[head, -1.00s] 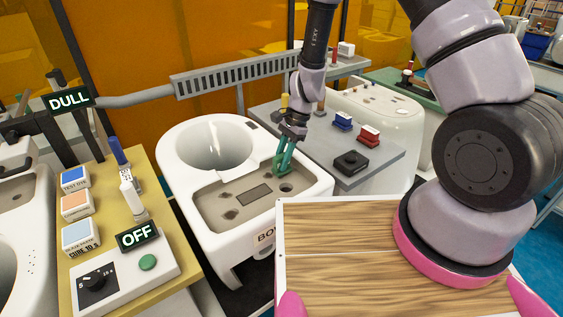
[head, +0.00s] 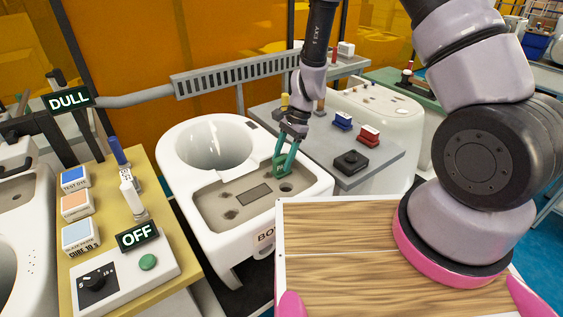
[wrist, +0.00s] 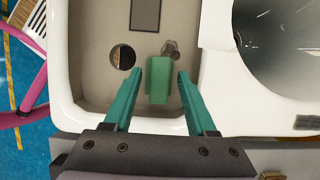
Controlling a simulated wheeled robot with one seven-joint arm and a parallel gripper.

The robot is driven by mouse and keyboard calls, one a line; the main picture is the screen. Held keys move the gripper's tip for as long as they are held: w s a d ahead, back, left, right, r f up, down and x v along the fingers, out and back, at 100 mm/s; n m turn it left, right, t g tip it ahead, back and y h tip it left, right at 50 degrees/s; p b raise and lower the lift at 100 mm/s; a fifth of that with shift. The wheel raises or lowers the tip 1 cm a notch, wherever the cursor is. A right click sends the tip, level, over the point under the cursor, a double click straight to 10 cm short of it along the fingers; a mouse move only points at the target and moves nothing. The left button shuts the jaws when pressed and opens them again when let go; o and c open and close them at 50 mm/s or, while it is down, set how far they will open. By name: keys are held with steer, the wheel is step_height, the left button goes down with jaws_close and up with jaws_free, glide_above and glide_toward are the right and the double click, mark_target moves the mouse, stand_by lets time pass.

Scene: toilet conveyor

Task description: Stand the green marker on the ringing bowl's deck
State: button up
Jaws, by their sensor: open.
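The green marker (wrist: 159,82) stands on the recessed grey deck (wrist: 92,75) of the middle white bowl, near a round hole. In the head view the marker (head: 280,164) shows between my fingertips. My gripper (wrist: 161,72) is open, with one teal finger on each side of the marker and a visible gap to each. In the head view my gripper (head: 284,165) points down at the deck's back right part. The marker's base is partly hidden, so I cannot tell exactly how it meets the deck.
A dark rectangular plate (head: 254,195) and several holes lie in the deck. The bowl's basin (head: 215,148) opens behind it. A grey table (head: 385,150) with red and blue blocks stands at right. The yellow bench at left holds a panel reading OFF (head: 138,236); a DULL sign (head: 69,101) hangs above.

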steer(key=d+r+n+t, duration=0.1)
steer(key=d+r, duration=0.3)
steer(key=r, duration=0.6)
steer(key=d+r+n+t, duration=0.15)
steer(key=d+r, duration=0.25)
steer(key=r, duration=0.6)
steer(key=d+r+n+t, duration=0.15)
steer(key=d+r, duration=0.25)
steer(key=r, duration=0.6)
steer(key=s+d+r+n+t+h, duration=0.1)
steer(key=s+d+r+n+t, duration=0.2)
steer(key=s+d+r, duration=0.7)
step_height(320, 180, up, 4)
steer(key=s+t, duration=0.2)
steer(key=shift+s+d+f+t+h, duration=0.2)
steer(key=shift+s+t+h, duration=0.1)
steer(key=shift+t+h, duration=0.1)
